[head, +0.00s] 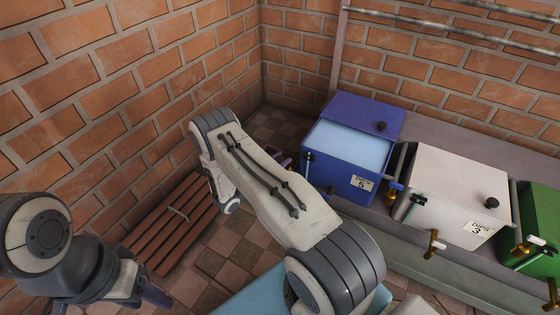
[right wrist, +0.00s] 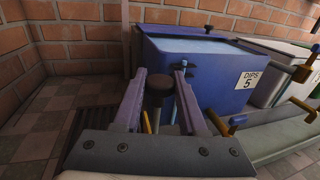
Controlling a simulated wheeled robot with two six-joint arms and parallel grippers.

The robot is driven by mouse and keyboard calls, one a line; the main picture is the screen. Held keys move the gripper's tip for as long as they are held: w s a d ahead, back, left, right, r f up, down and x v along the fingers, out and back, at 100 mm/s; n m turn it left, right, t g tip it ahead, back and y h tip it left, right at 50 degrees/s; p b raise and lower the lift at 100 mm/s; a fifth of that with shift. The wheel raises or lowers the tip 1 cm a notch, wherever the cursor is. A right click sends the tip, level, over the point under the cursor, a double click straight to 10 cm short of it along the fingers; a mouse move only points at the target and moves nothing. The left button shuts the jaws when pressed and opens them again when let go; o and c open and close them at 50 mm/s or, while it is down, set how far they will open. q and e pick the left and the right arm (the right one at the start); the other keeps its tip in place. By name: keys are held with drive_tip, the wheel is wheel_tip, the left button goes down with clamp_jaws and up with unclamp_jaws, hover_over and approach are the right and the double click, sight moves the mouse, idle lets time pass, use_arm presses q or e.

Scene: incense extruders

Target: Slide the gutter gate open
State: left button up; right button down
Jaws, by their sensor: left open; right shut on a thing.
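My right gripper (right wrist: 160,76) has its two purple fingers on either side of a dark round-topped knob (right wrist: 159,95), in front of the blue vat (right wrist: 214,76). I take the knob for the gate's handle, but the gate plate itself is hidden behind the gripper. In the head view my right arm covers this spot. The grey gutter (head: 430,257) runs along the front of the vats. My left gripper (head: 153,296) is open and empty at the lower left, away from the vats, partly hidden by its wrist.
The blue vat (head: 338,165) shows pale blue liquid beside its lid. A white vat (head: 455,185) and a green vat (head: 540,225) stand to its right, with brass taps in front. A slatted wooden board (head: 165,238) lies on the tiled floor by the brick wall.

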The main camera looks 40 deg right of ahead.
drive_tip(key=shift+c, duration=2.3)
unclamp_jaws()
drive_tip(key=shift+a, duration=0.15)
drive_tip(key=s+a+p, duration=0.1)
drive_tip(key=a+p, duration=0.2)
drive_tip(key=a, duration=0.7)
drive_tip(key=shift+s+p, duration=0.2)
drive_tip(key=shift+p, duration=0.1)
drive_tip(key=shift+a, duration=0.1)
